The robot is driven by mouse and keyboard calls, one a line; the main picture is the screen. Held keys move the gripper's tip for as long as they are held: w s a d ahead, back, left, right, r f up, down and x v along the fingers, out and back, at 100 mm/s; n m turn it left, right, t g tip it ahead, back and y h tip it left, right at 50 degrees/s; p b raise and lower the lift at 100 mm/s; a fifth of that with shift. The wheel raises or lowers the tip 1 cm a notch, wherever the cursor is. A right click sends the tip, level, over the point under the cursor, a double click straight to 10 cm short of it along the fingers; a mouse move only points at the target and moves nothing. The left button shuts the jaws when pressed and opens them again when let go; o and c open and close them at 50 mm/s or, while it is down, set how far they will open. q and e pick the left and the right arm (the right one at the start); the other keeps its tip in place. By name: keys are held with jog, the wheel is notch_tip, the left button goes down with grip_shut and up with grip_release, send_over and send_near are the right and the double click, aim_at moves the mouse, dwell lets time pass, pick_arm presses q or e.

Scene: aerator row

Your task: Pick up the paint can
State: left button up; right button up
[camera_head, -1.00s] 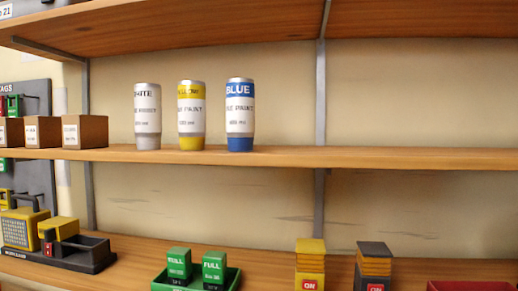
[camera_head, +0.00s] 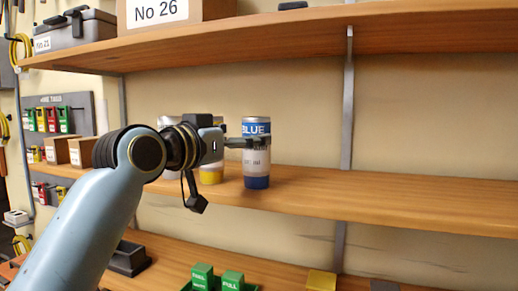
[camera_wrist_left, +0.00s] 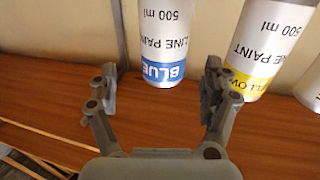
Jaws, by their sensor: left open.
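The blue paint can (camera_head: 257,165) stands upright on the middle shelf, at the right end of a row of cans. My left gripper (camera_head: 247,142) is open at its height, and one finger crosses in front of its label. In the left wrist view, seen upside down, the blue can (camera_wrist_left: 165,40) shows between and just beyond the spread fingertips (camera_wrist_left: 160,80). The yellow paint can (camera_head: 211,177) is partly hidden behind my gripper; in the wrist view it (camera_wrist_left: 262,50) is close beside the right-hand finger. The white can (camera_head: 170,121) is mostly hidden. My right gripper is out of view.
The middle shelf (camera_head: 370,195) is clear to the right of the blue can. Small boxes (camera_head: 82,152) stand to the left. The upper shelf (camera_head: 250,38) overhangs the cans and holds a large box (camera_head: 178,12). Green blocks (camera_head: 203,277) are on the shelf below.

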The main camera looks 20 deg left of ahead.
pick_arm(q)
jog(key=p+x, duration=0.2)
jog(key=x, duration=0.4)
jog(key=shift+w+a+f, duration=0.15)
jog(key=shift+w+f, duration=0.1)
jog(key=shift+w, duration=0.1)
jog(key=shift+s, duration=0.1)
jog(key=shift+c, duration=0.7)
jog(key=c, duration=1.4)
jog(key=shift+r, duration=0.1)
jog(key=shift+c, duration=0.8)
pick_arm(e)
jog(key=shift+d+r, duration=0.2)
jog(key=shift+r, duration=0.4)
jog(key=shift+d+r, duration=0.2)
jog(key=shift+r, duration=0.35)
